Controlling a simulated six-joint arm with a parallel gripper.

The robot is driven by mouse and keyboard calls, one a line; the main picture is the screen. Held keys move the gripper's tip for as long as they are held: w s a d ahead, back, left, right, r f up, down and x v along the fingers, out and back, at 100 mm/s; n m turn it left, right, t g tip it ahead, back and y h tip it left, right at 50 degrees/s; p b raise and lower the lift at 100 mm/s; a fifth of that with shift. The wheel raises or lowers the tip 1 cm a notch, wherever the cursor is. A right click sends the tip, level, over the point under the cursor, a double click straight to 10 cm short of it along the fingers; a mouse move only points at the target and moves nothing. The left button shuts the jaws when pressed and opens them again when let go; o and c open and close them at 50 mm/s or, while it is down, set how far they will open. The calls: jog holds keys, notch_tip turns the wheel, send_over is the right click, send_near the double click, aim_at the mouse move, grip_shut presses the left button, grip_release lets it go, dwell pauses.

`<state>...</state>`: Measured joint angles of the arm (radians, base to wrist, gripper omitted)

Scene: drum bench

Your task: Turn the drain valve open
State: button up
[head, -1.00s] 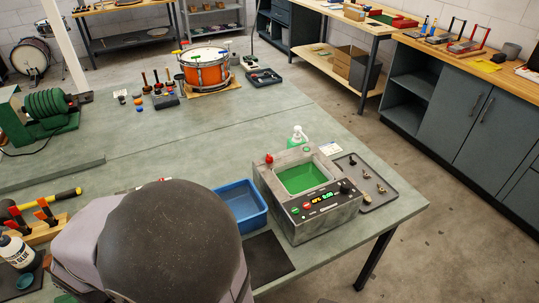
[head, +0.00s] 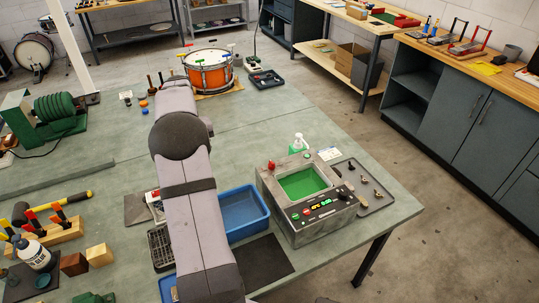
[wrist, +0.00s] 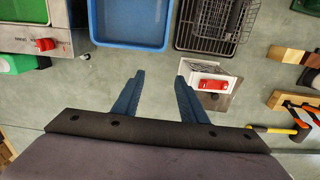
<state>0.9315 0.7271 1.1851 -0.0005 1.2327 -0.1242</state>
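A grey metal tank with green liquid (head: 283,222) stands at the right of the bench. A red handle (head: 272,165), which looks like the drain valve, sits at its back left corner. In the wrist view this red handle (wrist: 45,44) shows at the upper left, on the tank's wall. My gripper (wrist: 160,78) is open and empty, with its two blue fingers apart over bare bench. It is to the right of the red handle in the wrist view and not touching it. In the head view my arm hides the gripper.
A blue tray (head: 258,232) stands beside the tank. A wire basket (wrist: 226,15) and a white box with a red switch (wrist: 210,83) lie near my gripper. A grey tray of small parts (head: 380,205) lies right of the tank. An orange drum (head: 209,77) stands farther back.

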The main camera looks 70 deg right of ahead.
jog(key=s+d+m+p, duration=0.2)
jog(key=s+d+m, duration=0.1)
jog(key=s+d, duration=0.8)
jog(key=m, duration=0.1)
send_over(272, 162)
jog(key=shift+r+p, duration=0.15)
jog(key=shift+p, duration=0.2)
jog(key=shift+f+p, duration=1.4)
jog(key=shift+f, duration=2.25)
grip_shut()
